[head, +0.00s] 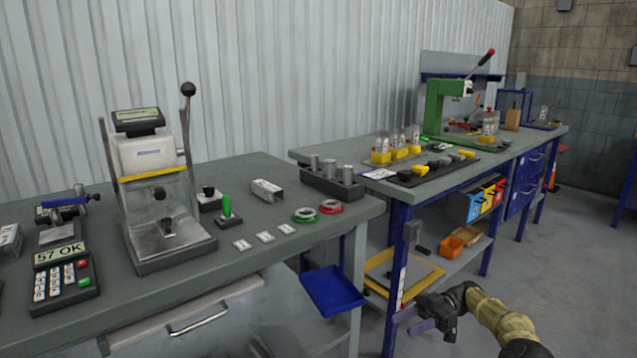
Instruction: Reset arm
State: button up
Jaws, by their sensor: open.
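My gripper (412,320) is at the lower right of the head view, at the end of my arm, which reaches in from the bottom edge. It is dark, with its jaws pointing left, and it is open. I see nothing between the jaws. It is in front of the right workbench's legs, below the level of the bench tops, and appears apart from the furniture.
A grey bench (290,205) at left carries a hardness tester (150,160), a keypad device (62,285) and small parts. A blue tray (332,290) juts out below its right end. The second bench (400,195) holds a green press (440,110).

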jog(key=w+a+r+m+t, duration=0.5)
jog(key=a+t, duration=0.3)
jog(key=a, duration=0.3)
jog(key=w+a+r+m+t, duration=0.3)
jog(key=w+a+r+t, duration=0.2)
jog(key=a+r+t, duration=0.45)
jog(key=s+d+f+m+h, duration=0.95)
jog(key=s+h, duration=0.25)
jog(key=h, duration=0.2)
jog(key=s+d+f+m+g+h, duration=0.15)
jog(key=s+g, duration=0.25)
jog(key=s, duration=0.8)
jog(key=s+d+f+m+g+h, duration=0.1)
jog(key=s+d+f+g, duration=0.25)
jog(key=s, duration=0.85)
jog(key=w+p+v, duration=0.2)
jog(key=p+v, duration=0.9)
jog(key=w+r+p+v, duration=0.1)
jog(key=w+p+v, duration=0.2)
jog(key=p+v, duration=0.8)
jog(key=w+p+v, duration=0.2)
jog(key=p+v, duration=1)
jog(key=shift+w+a+r, duration=0.25)
jog(key=shift+w+r, duration=0.2)
jog(key=shift+w, duration=0.3)
